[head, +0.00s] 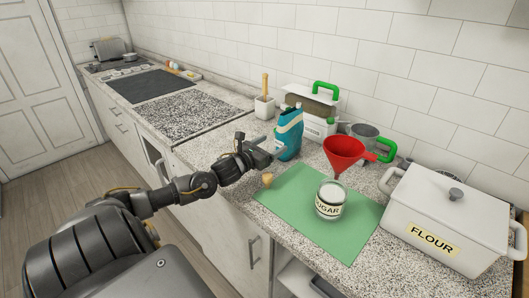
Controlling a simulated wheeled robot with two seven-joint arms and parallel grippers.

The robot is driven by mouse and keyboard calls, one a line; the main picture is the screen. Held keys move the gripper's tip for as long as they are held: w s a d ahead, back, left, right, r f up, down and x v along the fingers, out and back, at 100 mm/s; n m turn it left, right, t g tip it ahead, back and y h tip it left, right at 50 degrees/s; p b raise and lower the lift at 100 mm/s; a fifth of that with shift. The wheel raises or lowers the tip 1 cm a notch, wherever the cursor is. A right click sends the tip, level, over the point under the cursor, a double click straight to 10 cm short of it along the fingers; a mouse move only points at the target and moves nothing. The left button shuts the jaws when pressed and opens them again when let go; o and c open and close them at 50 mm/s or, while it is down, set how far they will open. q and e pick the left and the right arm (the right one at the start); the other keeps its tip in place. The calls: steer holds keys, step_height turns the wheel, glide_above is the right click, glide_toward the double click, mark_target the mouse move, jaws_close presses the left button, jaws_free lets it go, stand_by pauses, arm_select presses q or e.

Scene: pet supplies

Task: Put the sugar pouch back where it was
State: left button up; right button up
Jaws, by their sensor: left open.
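A teal pouch with a white top, which looks like the sugar pouch (288,138), stands upright on the granite counter behind the green mat (290,197). My left gripper (268,150) is open at the pouch's left side. I cannot tell whether its fingers touch the pouch. A glass jar labelled SUGAR (330,200) stands on the mat with pale contents. A red funnel (343,152) is behind the jar. A small cork (267,180) sits near the mat's left edge. My right gripper is not in view.
A white FLOUR bin (440,215) stands at the right. A white box with a green handle (314,112), a metal cup with a green handle (366,138) and a pot with a wooden-handled tool (265,107) line the wall. The counter left of the pouch is fairly clear.

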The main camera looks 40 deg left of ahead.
arm_select(q)
steer(key=shift+s, duration=1.6)
steer(key=shift+r, duration=0.1)
